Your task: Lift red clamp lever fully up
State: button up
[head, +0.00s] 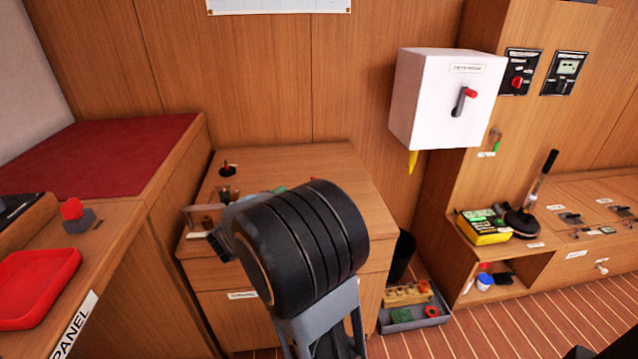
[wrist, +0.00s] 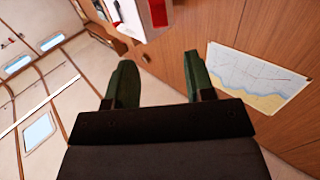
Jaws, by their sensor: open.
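Red-tipped candidates for the clamp lever show, and I cannot tell for sure which is meant. A grey lever with a red tip (head: 465,97) sits on the front of a white wall box (head: 430,95). A small red-topped fitting (head: 227,167) stands on the wooden cabinet top. A red knob on a grey block (head: 72,210) sits on the left desk. My gripper (wrist: 160,72) is open, with two green fingers and nothing between them. It is apart from all of these. In the wrist view part of the white box (wrist: 133,18) shows beyond the fingers.
My arm hides part of the wooden cabinet (head: 320,165). A red tray (head: 38,285) lies on the left desk. A grey bin (head: 415,318) with small parts is on the floor. A yellow-black box (head: 482,227) stands at right. A chart (wrist: 258,75) hangs on the wall.

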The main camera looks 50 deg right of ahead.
jog(key=d, duration=0.4)
jog(key=d+b, duration=0.1)
jog(key=d, duration=0.3)
jog(key=w+d+b, duration=0.1)
jog(key=d, duration=0.3)
jog(key=shift+d, duration=0.2)
grip_shut()
